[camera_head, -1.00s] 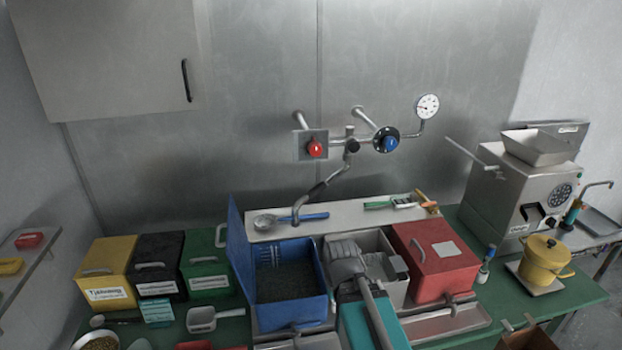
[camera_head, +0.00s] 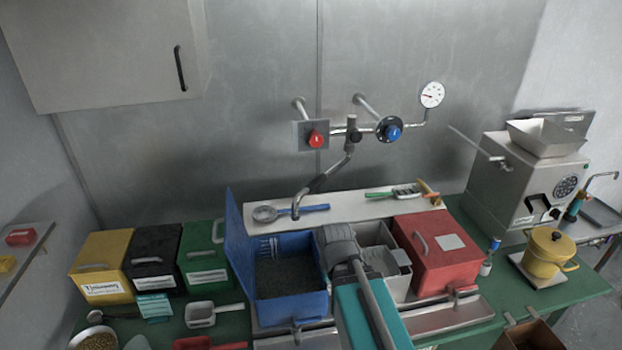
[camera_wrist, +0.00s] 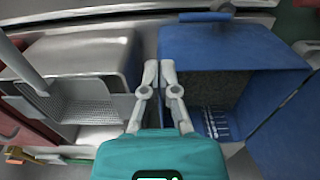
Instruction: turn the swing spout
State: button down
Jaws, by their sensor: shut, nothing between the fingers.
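The swing spout (camera_head: 322,181) hangs from the wall tap between the red and blue knobs. It is a bent grey pipe with a dark sleeve, and its outlet points down at the lower left, over the pale ledge. My gripper (camera_head: 337,236) is low in front of the spout, to the right of its outlet and clearly apart from it, above the border of the blue bin and the grey container. In the wrist view my gripper's fingers (camera_wrist: 159,68) are together with nothing between them. The spout is not recognizable in the wrist view.
The open blue bin (camera_head: 322,303) holds dark grains and has a raised lid at its left. A grey container (camera_head: 384,236) and a red box (camera_head: 424,262) stand to the right. A strainer (camera_head: 265,213) and brush (camera_head: 405,190) lie on the ledge. Air around the spout looks clear.

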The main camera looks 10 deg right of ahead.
jog(key=w+a+r+n+t+y+p, duration=0.1)
jog(key=w+r+n+p, duration=0.7)
jog(key=w+r+p, duration=1.6)
jog(key=w+r+t+y, duration=0.1)
jog(key=w, duration=0.4)
jog(key=shift+a+r+n+t, duration=0.15)
jog(key=shift+r+n+t, duration=0.15)
jog(key=shift+r, duration=0.05)
jog(key=shift+f, duration=0.2)
notch_tip(320, 180, down, 8)
jog(key=b, duration=0.8)
jog(key=shift+s+d+f, duration=0.2)
jog(key=shift+s+d, duration=0.05)
jog(key=shift+s, duration=0.15)
